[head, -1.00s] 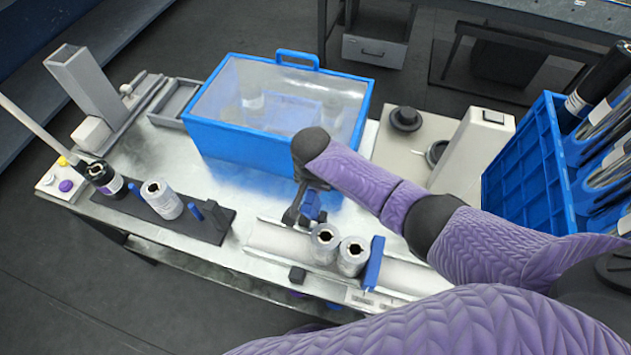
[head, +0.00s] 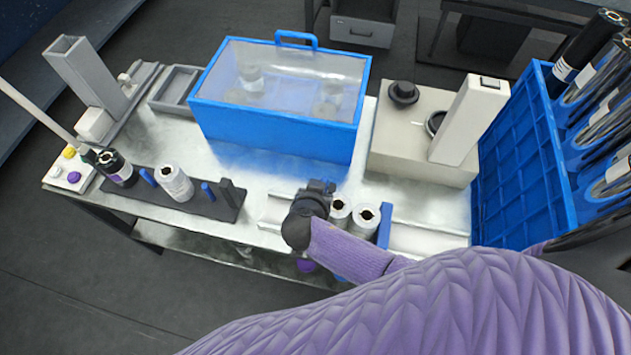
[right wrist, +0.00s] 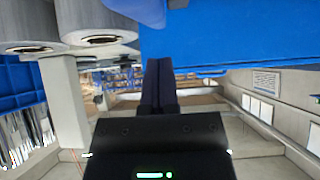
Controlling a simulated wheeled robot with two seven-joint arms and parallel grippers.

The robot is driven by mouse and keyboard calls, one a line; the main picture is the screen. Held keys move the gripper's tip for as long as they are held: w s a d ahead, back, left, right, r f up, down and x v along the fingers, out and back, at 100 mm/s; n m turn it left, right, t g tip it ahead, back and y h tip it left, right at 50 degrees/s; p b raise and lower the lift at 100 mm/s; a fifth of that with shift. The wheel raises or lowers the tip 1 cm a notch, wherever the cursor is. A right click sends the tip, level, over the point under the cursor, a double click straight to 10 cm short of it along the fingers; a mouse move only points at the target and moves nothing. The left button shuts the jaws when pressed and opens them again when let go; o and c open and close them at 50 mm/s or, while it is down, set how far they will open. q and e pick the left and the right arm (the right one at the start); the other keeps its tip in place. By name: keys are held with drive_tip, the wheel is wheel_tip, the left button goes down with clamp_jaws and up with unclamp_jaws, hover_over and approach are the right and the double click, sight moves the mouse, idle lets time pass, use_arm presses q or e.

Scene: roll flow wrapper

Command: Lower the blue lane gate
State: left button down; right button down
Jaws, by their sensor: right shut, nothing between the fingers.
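The blue lane gate (head: 384,226) is an upright blue plate at the right side of two pale rolls (head: 340,214) on the metal lane (head: 425,240). My right gripper (head: 318,188) is over the lane, just left of the rolls, in the head view; its fingertips are hard to make out there. In the right wrist view its dark fingers (right wrist: 160,85) are together and empty. The rolls (right wrist: 88,32) show at upper left there. A large blue surface (right wrist: 245,35) lies behind the fingers at upper right; I cannot tell which thing it is. My left gripper is out of view.
The clear-topped blue box (head: 270,130) stands behind the lane. A beige machine with a white post (head: 470,120) is behind right. A blue crate of dark rolls (head: 520,175) stands at the right.

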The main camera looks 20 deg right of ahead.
drive_tip(key=f+b, duration=0.1)
drive_tip(key=s+a+b, duration=0.1)
drive_tip(key=s+f+t+b, duration=0.1)
drive_tip(key=shift+a+f+h+b, duration=0.2)
drive_tip(key=shift+f+h+b, duration=0.1)
drive_tip(key=shift+h, duration=0.1)
drive_tip(key=shift+s+a+f+b, duration=0.25)
drive_tip(key=shift+s+f+b, duration=0.25)
drive_tip(key=shift+b, duration=0.25)
drive_tip(key=shift+s+a+f+b, duration=0.1)
drive_tip(key=shift+a+f+b, duration=0.1)
drive_tip(key=shift+b, duration=0.1)
drive_tip(key=shift+s+f, duration=0.2)
